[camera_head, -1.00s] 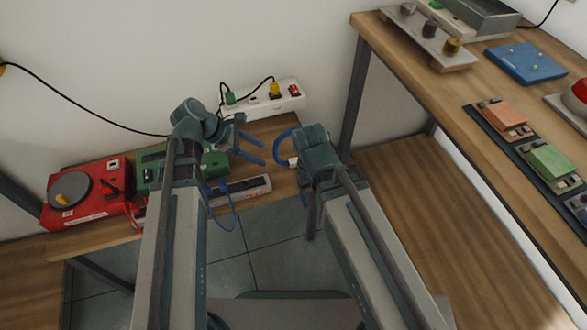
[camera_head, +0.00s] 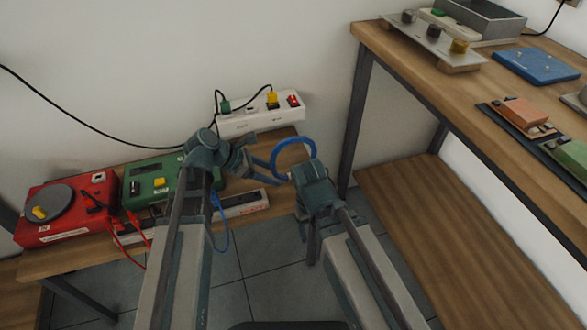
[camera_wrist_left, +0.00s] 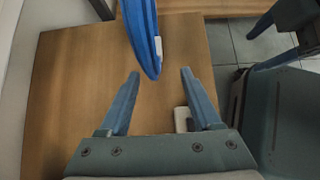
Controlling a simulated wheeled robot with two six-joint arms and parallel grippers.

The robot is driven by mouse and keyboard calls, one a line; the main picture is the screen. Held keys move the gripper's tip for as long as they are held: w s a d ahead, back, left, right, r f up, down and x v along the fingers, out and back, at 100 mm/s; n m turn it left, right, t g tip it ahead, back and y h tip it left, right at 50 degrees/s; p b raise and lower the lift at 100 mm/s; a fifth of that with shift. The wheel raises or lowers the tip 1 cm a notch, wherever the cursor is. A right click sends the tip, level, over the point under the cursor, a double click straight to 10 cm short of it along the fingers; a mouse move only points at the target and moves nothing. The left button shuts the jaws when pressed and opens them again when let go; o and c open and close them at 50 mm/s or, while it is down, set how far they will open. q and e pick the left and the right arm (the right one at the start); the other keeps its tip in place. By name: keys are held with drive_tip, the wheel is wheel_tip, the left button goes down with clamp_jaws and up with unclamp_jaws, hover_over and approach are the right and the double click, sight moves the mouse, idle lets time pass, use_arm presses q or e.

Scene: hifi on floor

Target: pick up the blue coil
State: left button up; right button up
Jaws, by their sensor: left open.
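The blue coil (camera_head: 293,146) is a ring standing upright at the right end of the low wooden bench. In the left wrist view the coil (camera_wrist_left: 143,32) shows nearly edge-on, with a white tag, ahead of my left fingertips. My left gripper (camera_head: 278,173) is open and empty, just left of and below the coil; its fingers (camera_wrist_left: 158,72) reach toward the coil's lower end. My right gripper (camera_head: 315,188) is close to the coil's right side. In the left wrist view its fingers appear spread, with a gap to the coil.
A white power strip (camera_head: 248,122) with plugs stands behind. A green box (camera_head: 150,190) and a red box (camera_head: 62,218) with wires are at the left. A pale strip (camera_head: 246,205) lies below my left gripper. A taller workbench (camera_head: 410,72) stands at the right.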

sight(284, 176)
use_arm(q)
drive_tip(key=shift+w+d+f, duration=0.1)
drive_tip(key=shift+d+f, duration=0.1)
drive_tip(key=b+x, duration=0.2)
drive_tip(key=x, duration=0.1)
drive_tip(key=b+x, duration=0.1)
drive_tip(key=x, duration=0.1)
drive_tip(key=shift+w+d, duration=0.15)
drive_tip(key=shift+w, duration=0.25)
drive_tip(key=shift+r, duration=0.15)
clamp_jaws()
